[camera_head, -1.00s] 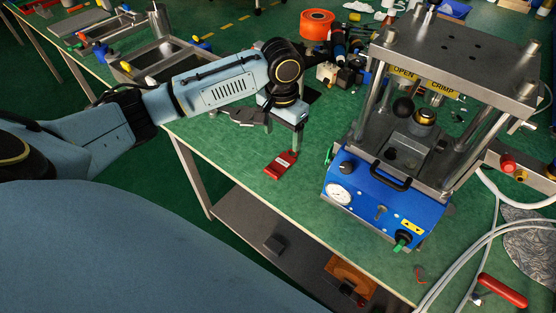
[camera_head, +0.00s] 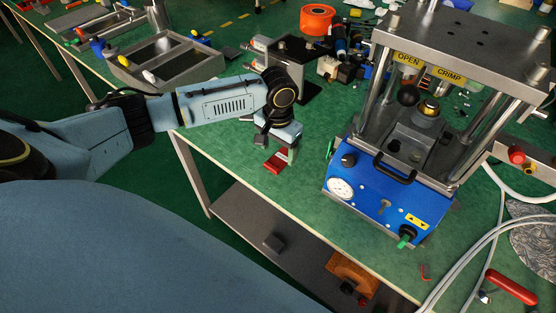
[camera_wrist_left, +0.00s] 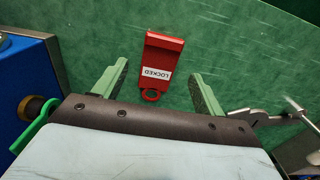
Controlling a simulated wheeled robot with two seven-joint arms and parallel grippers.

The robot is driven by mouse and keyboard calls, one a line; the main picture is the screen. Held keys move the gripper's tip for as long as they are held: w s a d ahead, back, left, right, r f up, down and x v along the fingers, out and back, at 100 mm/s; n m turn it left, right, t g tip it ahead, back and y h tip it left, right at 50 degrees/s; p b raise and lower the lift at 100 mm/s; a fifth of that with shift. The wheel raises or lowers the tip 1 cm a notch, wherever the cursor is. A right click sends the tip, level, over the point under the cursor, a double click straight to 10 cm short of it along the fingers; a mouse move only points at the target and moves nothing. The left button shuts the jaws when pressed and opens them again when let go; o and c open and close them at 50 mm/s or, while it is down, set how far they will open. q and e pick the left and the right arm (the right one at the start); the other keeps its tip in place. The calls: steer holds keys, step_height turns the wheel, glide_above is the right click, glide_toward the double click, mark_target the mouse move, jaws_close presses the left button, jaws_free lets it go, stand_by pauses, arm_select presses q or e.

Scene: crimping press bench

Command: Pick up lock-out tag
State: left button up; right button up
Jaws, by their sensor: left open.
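The lock-out tag (camera_wrist_left: 163,56) is red with a white label reading LOCKED and a ring at one end. It lies flat on the green bench top. In the left wrist view it sits between and beyond the two green fingertips, with its ring towards the gripper. In the head view the tag (camera_head: 275,165) is partly hidden by my left gripper (camera_head: 281,150), which points down over it. The left gripper (camera_wrist_left: 160,88) is open and apart from the tag. My right gripper is not in view.
The blue crimping press (camera_head: 385,195) stands to the right of the tag, with a green-handled part (camera_wrist_left: 36,128) on its near side in the wrist view. A grey divided tray (camera_head: 165,62) stands behind left. The bench's front edge is close to the tag.

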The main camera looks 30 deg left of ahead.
mark_target(278, 161)
arm_select(q)
steer(key=shift+s+f, duration=0.15)
steer(key=shift+f, duration=1.2)
steer(key=c, duration=1)
steer(key=shift+c, duration=0.3)
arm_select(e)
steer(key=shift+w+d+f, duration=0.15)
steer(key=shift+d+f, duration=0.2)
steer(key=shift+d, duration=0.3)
arm_select(q)
steer(key=shift+r, duration=0.1)
steer(key=shift+r, duration=0.35)
step_height(278, 161, up, 9)
steer(key=p, duration=0.2)
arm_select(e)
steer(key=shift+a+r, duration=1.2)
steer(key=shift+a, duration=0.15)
